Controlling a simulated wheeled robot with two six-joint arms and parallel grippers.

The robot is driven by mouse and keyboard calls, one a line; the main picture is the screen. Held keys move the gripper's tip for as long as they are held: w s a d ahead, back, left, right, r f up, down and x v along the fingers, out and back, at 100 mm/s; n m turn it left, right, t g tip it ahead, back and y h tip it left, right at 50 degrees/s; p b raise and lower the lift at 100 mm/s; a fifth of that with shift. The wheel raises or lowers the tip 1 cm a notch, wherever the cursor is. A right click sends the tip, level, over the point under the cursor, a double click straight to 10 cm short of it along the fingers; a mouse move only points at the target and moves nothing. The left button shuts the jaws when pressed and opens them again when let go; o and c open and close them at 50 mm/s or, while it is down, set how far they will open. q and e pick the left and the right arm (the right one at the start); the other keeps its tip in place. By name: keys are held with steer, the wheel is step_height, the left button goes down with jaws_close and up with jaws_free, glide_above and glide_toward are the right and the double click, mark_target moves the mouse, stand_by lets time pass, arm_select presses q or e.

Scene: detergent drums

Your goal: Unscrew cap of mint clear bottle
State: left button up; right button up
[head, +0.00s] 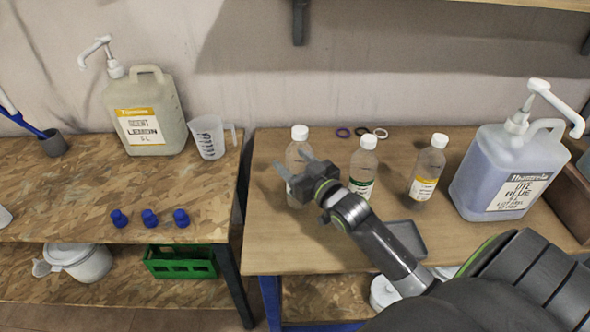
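Three clear bottles with white caps stand upright on the right-hand table. The left bottle (296,154) is partly hidden behind my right gripper, and its label cannot be seen. The middle bottle (362,166) has a white and green label; its text is too small to read. The right bottle (428,166) has a yellow-orange label. All three caps are on: left cap (300,132), middle cap (368,142), right cap (439,140). My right gripper (292,166) is open, its fingers in front of the left bottle's body, below the cap. I cannot tell if they touch it. My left gripper is out of view.
A large blue-violet pump jug (495,170) stands right of the bottles. Three rings (361,132) lie behind the middle bottle. A grey tray (406,239) lies near the front edge.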

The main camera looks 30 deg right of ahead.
mark_target(294, 138)
step_height(294, 138, up, 8)
steer(key=shift+f+p, duration=0.25)
steer(key=shift+p, duration=0.05)
steer(key=o, duration=0.4)
steer(key=shift+c, duration=0.2)
steer(key=c, duration=0.8)
steer(key=shift+o, duration=0.2)
steer(key=s+a+r+h, duration=0.1)
steer(key=s+a+r, duration=0.2)
steer(key=a+r, duration=0.5)
steer(key=a, duration=0.4)
steer(key=shift+a+r+m, duration=0.35)
steer(key=shift+a+m, duration=0.05)
steer(key=shift+f, duration=0.1)
